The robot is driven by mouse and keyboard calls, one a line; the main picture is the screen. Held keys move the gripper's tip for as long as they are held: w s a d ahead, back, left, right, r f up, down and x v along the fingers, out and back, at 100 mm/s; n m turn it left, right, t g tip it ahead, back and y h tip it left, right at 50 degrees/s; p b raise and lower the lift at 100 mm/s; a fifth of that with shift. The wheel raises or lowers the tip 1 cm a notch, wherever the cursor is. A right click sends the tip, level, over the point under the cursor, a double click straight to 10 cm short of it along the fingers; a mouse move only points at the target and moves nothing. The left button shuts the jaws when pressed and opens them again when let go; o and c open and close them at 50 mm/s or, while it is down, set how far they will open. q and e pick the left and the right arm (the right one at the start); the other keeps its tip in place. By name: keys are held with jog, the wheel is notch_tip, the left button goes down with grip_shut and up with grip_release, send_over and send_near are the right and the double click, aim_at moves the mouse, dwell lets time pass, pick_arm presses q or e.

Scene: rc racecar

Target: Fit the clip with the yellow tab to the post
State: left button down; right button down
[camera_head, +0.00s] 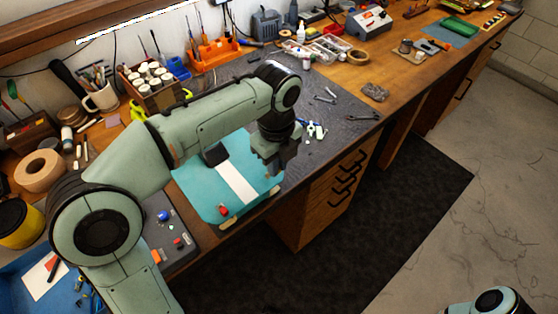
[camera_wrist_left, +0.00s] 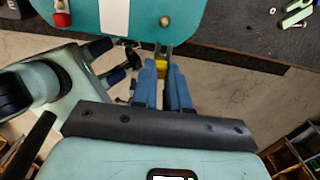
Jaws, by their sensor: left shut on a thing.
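The teal body shell (camera_head: 205,190) with a white stripe lies at the bench's front edge in the head view. My left gripper (camera_head: 280,168) is over its right side. In the left wrist view its blue fingers (camera_wrist_left: 163,78) are shut on the clip with the yellow tab (camera_wrist_left: 161,68), mostly hidden between them. Just beyond the clip, the brownish post (camera_wrist_left: 164,21) stands on the shell, apart from the clip. A red-tabbed clip (camera_wrist_left: 61,19) sits at another corner of the shell. My right gripper (camera_wrist_left: 109,60) appears at the left of the wrist view, fingers apart, empty.
A dark tray (camera_head: 185,258) with blue-, red- and orange-coloured small parts lies left of the shell. Drawers (camera_head: 330,195) are below the bench edge; the floor in front is clear.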

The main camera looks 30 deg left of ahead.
aim_at(272, 180)
dwell(0.4)
pick_arm(q)
jog(key=shift+f+b, duration=1.7)
jog(key=shift+f, duration=1.25)
jog(key=shift+w+a+p, duration=0.35)
jog(key=shift+a+p, duration=0.1)
jog(key=shift+a, duration=0.45)
jog(key=c, duration=1.1)
grip_release()
jog(key=shift+o, duration=0.2)
jog(key=shift+r, duration=0.1)
notch_tip(272, 180, up, 13)
jog(key=p, duration=0.3)
jog(key=shift+r, duration=0.1)
